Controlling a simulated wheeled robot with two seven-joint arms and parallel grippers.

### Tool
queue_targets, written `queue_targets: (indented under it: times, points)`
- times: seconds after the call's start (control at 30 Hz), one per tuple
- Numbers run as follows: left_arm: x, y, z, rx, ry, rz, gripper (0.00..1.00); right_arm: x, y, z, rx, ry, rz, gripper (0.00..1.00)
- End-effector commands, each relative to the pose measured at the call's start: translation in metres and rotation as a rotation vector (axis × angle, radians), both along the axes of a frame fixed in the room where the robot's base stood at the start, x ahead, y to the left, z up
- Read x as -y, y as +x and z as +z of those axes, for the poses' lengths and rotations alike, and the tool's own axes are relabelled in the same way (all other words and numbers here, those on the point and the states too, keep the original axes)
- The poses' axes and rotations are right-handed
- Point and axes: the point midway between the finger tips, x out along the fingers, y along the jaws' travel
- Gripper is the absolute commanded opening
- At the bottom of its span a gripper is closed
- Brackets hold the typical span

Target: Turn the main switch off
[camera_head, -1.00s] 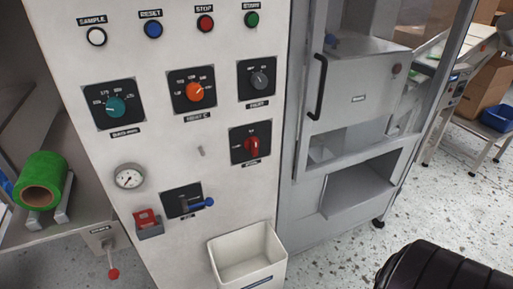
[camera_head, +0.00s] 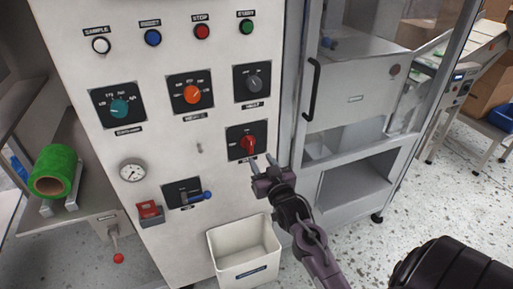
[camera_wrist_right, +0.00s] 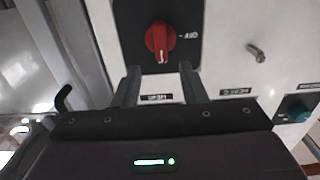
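The red rotary switch (camera_head: 249,144) sits on a black plate (camera_head: 234,150) at the right side of the white panel. Its handle stands about upright, tilted slightly. In the right wrist view the red switch (camera_wrist_right: 160,38) is straight ahead of the fingers, with the word ON beside it. My right gripper (camera_head: 262,160) is just below and right of the switch in the head view. In the right wrist view its two fingers (camera_wrist_right: 159,72) are apart with nothing between them, short of the red handle. My left gripper is not in view.
An orange knob (camera_head: 192,94), a grey knob (camera_head: 253,83) and a teal knob (camera_head: 119,108) are on the panel. A blue-handled lever (camera_head: 198,196) and a red guarded part (camera_head: 149,210) are lower. A white bin (camera_head: 243,251) hangs below. A glazed cabinet (camera_head: 352,100) stands right.

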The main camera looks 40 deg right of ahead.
Motion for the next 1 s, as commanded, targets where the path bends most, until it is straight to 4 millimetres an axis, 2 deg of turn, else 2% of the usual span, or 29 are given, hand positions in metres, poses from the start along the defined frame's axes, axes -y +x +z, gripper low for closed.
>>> queue_targets:
  times: [0.4, 0.57, 0.83, 1.0]
  points:
    - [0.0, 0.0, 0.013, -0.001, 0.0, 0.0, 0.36, 0.014, 0.06, 0.001, 0.0, 0.0, 0.001, 0.38]
    - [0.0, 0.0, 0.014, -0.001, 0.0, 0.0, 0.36, 0.016, 0.07, 0.0, -0.001, -0.001, 0.001, 0.38]
    - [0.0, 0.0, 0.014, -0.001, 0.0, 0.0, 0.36, 0.016, 0.071, -0.001, -0.002, -0.001, 0.002, 0.38]
    - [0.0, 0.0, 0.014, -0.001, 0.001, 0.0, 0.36, 0.016, 0.071, -0.001, -0.002, -0.001, 0.001, 0.16]
